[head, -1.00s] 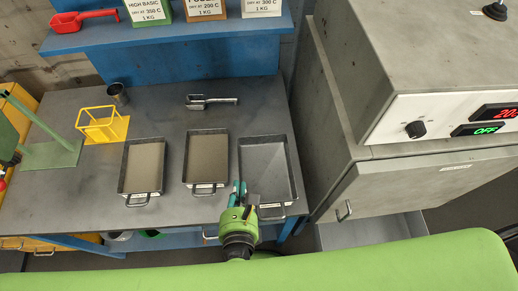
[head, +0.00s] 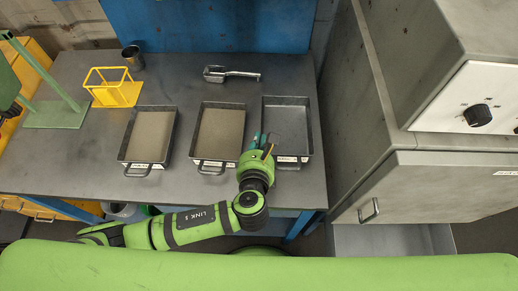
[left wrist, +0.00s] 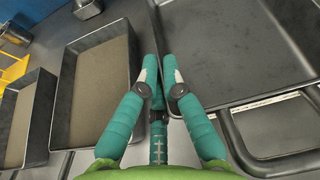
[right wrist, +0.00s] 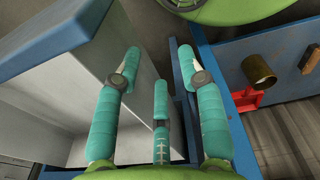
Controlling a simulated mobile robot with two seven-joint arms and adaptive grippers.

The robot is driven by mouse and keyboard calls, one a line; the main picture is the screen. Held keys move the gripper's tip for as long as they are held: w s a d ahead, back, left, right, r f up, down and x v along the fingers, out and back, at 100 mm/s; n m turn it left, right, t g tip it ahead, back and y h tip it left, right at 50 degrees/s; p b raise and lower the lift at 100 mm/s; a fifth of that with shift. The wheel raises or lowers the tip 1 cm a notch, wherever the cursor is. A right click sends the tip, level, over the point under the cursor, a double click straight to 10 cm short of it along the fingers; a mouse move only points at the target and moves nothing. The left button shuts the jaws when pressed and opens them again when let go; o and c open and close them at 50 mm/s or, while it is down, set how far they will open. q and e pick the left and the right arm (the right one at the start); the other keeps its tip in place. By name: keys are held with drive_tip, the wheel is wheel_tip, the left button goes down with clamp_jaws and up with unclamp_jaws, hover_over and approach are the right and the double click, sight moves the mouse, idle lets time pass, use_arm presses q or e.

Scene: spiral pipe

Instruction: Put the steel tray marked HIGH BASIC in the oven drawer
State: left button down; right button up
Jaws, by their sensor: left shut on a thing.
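Three steel trays stand on the grey table. The left tray (head: 150,135) and middle tray (head: 219,132) hold a flat brownish fill. The right tray (head: 287,125) is empty; it also shows in the left wrist view (left wrist: 235,45). Their front labels are too small to read. My left gripper (head: 264,142) is at the right tray's front left, with its fingers (left wrist: 160,65) shut on that tray's left rim. My right gripper (right wrist: 160,60) is open and empty beside a grey panel, and is out of the head view. The oven (head: 450,185) stands right of the table, with a handled front.
A grey open compartment (head: 385,240) shows below the oven front. A metal scoop (head: 230,74), a dark cup (head: 133,57) and a yellow stand (head: 112,92) sit behind the trays. A green stand (head: 55,112) is at the left. The table's front strip is mostly clear.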

use_arm(q)
wheel_tip(320, 180, down, 3)
drive_tip(key=shift+r+b, duration=0.1)
drive_tip(key=shift+b, duration=1.05)
drive_tip(key=shift+r, duration=0.1)
use_arm(e)
drive_tip(key=f, duration=0.1)
drive_tip(key=a+f, duration=0.1)
drive_tip(key=f, duration=0.1)
drive_tip(key=shift+s+f, duration=0.1)
drive_tip(key=shift+f, duration=0.1)
use_arm(q)
drive_tip(key=c, duration=1.4)
unclamp_jaws()
use_arm(e)
drive_tip(key=shift+d, duration=0.15)
drive_tip(key=shift+d, duration=0.1)
